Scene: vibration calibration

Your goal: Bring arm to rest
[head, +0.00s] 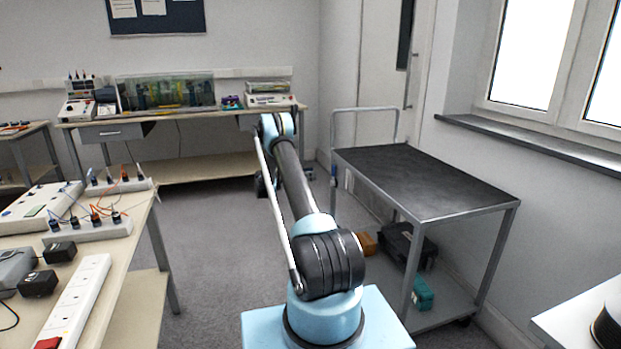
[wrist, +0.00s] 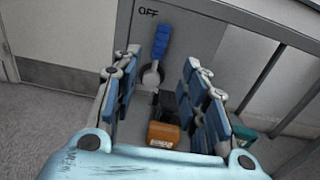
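My arm (head: 292,185) reaches forward from my pale blue base in the head view, over the floor to the left of a trolley. My gripper (wrist: 162,62) is open and empty in the wrist view, its two blue-padded fingers well apart. Beyond the fingers a grey panel (wrist: 190,28) carries the mark "OFF" near its top. A lever with a blue handle (wrist: 160,38) stands on the panel from a round pivot, tilted slightly right. In the picture it shows between the fingers; contact is not visible. In the head view the gripper is mostly hidden by the arm.
The trolley (head: 430,182) has a clear black top; a brown box (head: 366,244), a black case (head: 399,243) and a teal box (head: 423,294) sit on its lower shelf. A bench (head: 123,277) with power strips stands left. A back bench (head: 200,113) holds equipment. Open floor lies between.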

